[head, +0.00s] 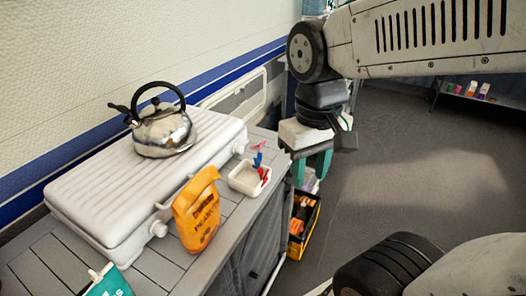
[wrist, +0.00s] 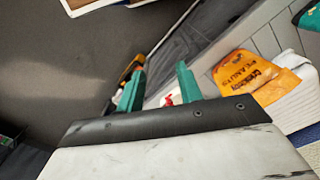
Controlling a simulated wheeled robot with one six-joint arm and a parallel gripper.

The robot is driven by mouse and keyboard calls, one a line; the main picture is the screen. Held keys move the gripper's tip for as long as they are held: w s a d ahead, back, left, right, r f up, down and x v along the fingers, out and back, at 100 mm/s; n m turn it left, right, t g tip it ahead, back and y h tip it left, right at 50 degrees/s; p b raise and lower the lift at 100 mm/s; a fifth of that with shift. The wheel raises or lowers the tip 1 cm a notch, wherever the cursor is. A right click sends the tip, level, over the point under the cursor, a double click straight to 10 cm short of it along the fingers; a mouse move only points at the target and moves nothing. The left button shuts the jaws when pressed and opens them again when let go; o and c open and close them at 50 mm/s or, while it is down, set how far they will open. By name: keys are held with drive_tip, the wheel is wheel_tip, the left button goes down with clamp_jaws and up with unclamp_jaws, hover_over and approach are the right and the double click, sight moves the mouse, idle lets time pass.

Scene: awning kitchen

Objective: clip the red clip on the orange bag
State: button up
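The orange bag (head: 197,212) stands upright on the counter in front of the white case, with dark printing on it. It also shows in the wrist view (wrist: 243,76). A small white tray (head: 240,184) beside it holds clips. The red clip (head: 264,174) is at the tray's right side, and a bit of red (wrist: 168,99) shows between my fingers in the wrist view. A blue clip (head: 257,159) is next to it. My gripper (head: 311,170) has green fingers, spread apart and empty, and hangs right of the tray, past the counter's edge.
A white ribbed case (head: 110,185) fills the back of the counter, with a steel kettle (head: 163,132) on it. A green bag (head: 108,282) is at the front left. A yellow-black crate (head: 303,228) stands on the floor below my gripper. Floor to the right is clear.

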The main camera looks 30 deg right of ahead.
drive_tip(key=w+d+f+m+g, duration=0.1)
drive_tip(key=w+f+m, duration=0.3)
drive_tip(key=w, duration=0.4)
drive_tip(key=w+d+f+m, duration=0.1)
drive_tip(key=w+f+m, duration=0.25)
drive_tip(key=w, duration=0.55)
drive_tip(key=m+t, duration=0.1)
drive_tip(key=m, duration=0.3)
approach(263, 176)
drive_tip(key=shift+f, duration=3)
drive_tip(key=c, duration=0.6)
drive_tip(key=shift+r, duration=2.55)
